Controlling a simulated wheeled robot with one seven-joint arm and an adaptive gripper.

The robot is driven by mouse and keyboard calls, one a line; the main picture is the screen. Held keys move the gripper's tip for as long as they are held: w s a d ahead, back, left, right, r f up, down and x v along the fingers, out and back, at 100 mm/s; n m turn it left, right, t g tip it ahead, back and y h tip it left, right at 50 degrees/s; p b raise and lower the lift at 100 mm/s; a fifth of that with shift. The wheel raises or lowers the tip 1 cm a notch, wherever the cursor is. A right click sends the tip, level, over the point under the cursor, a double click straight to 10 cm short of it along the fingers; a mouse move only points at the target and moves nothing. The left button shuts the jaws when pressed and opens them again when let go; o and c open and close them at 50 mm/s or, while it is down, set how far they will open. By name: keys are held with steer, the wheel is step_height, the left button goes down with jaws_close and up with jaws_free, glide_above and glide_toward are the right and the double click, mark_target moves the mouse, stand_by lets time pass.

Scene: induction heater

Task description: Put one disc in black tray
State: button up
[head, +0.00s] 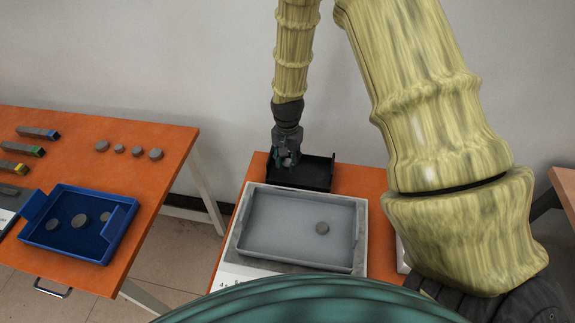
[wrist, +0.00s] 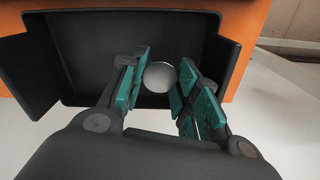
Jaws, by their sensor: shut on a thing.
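The black tray (head: 316,182) stands at the back of the middle orange table. My gripper (head: 287,159) is over its left part, pointing down. In the wrist view, my gripper (wrist: 163,70) is shut on a grey disc (wrist: 158,78), held between its green finger pads. The tray (wrist: 85,45) lies behind the disc in that view, and its visible floor is bare. The gap between disc and tray floor is hard to judge.
The left orange table (head: 150,132) holds a blue tray (head: 70,250) with several discs, a row of several loose discs (head: 119,149), and bars with coloured ends (head: 38,132). A gap separates the two tables. The grey tray stands directly in front of the black one.

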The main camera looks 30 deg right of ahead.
mark_target(287, 162)
steer(key=f, duration=0.3)
steer(key=shift+w+p, duration=0.2)
steer(key=shift+p, duration=0.1)
steer(key=shift+f, duration=0.2)
steer(key=shift+s+r, duration=0.1)
steer(key=shift+s, duration=0.05)
steer(key=o, duration=0.8)
steer(key=shift+o, duration=0.2)
steer(key=shift+r+b, duration=1.45)
steer(key=shift+r, duration=4.5)
